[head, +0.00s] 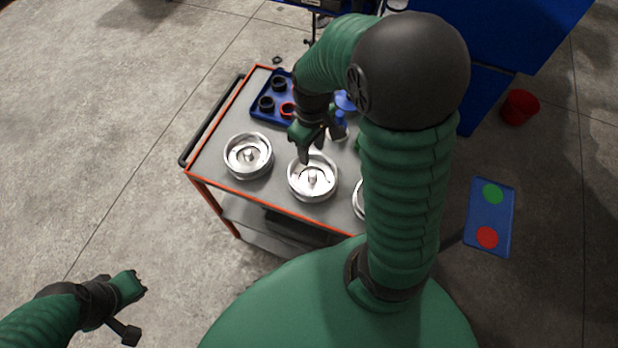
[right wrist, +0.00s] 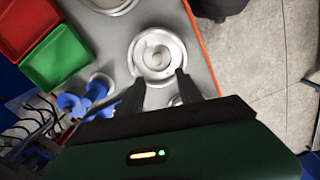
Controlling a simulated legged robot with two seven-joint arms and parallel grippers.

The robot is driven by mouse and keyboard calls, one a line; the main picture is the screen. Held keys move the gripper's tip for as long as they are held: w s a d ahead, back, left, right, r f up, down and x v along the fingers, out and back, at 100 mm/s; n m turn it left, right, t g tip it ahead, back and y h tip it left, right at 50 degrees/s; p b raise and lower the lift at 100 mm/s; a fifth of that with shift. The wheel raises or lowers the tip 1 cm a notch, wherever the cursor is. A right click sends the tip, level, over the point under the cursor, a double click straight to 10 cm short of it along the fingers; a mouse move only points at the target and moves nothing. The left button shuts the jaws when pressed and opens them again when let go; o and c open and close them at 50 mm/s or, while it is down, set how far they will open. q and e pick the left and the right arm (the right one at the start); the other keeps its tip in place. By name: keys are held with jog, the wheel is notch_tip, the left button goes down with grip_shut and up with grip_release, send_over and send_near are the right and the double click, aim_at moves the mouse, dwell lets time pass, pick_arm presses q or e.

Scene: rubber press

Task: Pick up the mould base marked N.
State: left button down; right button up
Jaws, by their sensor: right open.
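Several round silver metal mould bases stand on the grey cart. One is at the left (head: 248,156), one in the middle (head: 312,178), and one at the right (head: 358,200) is mostly hidden by my right arm. I cannot read an N on any of them. My right gripper (head: 308,150) points down above the far side of the middle base. In the right wrist view the open jaws (right wrist: 161,82) are empty, with a base (right wrist: 160,55) just beyond the fingertips. My left gripper (head: 136,285) is low at the left, away from the cart; its jaw opening is unclear.
The cart (head: 212,160) has an orange rim and a black handle at its left. A blue tray (head: 262,118) with black and red rings lies at its back. Red (right wrist: 25,22) and green (right wrist: 60,55) bins and a blue-handled object (right wrist: 72,104) stand nearby. The floor at left is clear.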

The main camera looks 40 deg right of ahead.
send_over(312, 174)
jog(key=f, duration=0.8)
jog(key=shift+a, duration=0.4)
jog(key=f, duration=0.4)
jog(key=d+f, duration=0.1)
jog(key=shift+f, duration=0.4)
jog(key=shift+a+r, duration=0.1)
grip_shut()
